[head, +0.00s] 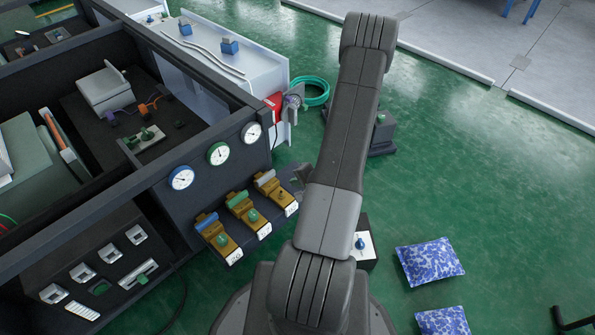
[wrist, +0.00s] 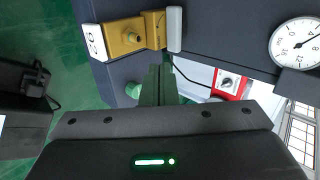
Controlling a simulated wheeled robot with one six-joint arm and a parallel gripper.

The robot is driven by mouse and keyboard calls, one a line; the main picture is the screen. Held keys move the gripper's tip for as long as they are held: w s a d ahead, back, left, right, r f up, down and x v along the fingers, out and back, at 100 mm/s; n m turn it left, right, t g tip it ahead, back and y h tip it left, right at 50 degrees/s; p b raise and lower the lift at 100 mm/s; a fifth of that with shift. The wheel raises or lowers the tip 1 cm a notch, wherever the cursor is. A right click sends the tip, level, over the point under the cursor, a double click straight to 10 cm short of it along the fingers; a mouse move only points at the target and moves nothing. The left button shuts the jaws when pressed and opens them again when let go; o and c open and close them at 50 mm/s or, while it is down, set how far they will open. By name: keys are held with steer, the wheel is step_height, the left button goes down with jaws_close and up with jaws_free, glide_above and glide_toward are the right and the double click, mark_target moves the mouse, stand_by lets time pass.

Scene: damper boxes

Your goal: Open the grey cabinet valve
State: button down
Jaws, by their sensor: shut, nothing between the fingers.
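The grey cabinet valve has a brass-coloured body (head: 276,190) on the dark cabinet front, with a grey handle (head: 265,177) at its upper end. It is the rightmost of three valves in the head view. In the wrist view its body (wrist: 126,37) lies at the top, with the pale grey handle (wrist: 175,29) to its right. My gripper (wrist: 158,74) is shut and empty, its fingertips just below the valve in the wrist picture. I cannot tell whether they touch it. In the head view my arm largely hides the gripper.
A green-handled valve (head: 242,206) and a blue-handled valve (head: 217,232) sit to the left. Gauges (head: 251,132) are above. A red device (head: 274,103) is at the cabinet corner. Blue-patterned bags (head: 430,262) lie on the floor at right. Green floor beyond is mostly clear.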

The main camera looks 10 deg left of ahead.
steer(key=b, duration=0.2)
glide_toward(272, 176)
step_height(272, 176, down, 4)
steer(key=shift+s+a+r+m, duration=0.1)
steer(key=shift+s+m, duration=0.05)
steer(key=shift+m, duration=0.15)
steer(key=w+a, duration=0.2)
steer(key=shift+w+a+b, duration=0.1)
steer(key=shift+a+b, duration=0.2)
steer(key=shift+w+a, duration=0.3)
steer(key=shift+a, duration=0.05)
